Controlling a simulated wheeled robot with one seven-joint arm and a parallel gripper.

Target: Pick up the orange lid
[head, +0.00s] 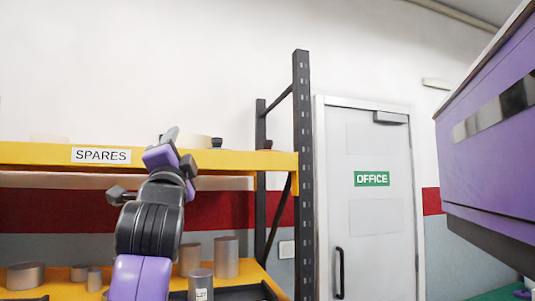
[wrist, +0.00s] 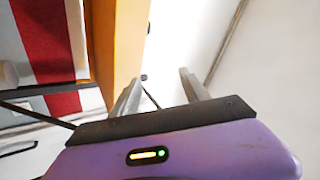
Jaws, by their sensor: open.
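I cannot make out an orange lid for certain in either view. My gripper (head: 171,134) is raised in front of the upper yellow shelf, near the SPARES label. In the wrist view my gripper (wrist: 160,75) has its two grey fingers apart, with nothing between them.
The yellow upper shelf (head: 40,155) holds a pale item (head: 197,141) and small dark knobs. Metal cylinders (head: 227,258) stand on the lower shelf. A dark upright (head: 302,180) ends the rack. An office door (head: 370,230) stands behind; a purple cabinet (head: 490,165) juts in at right.

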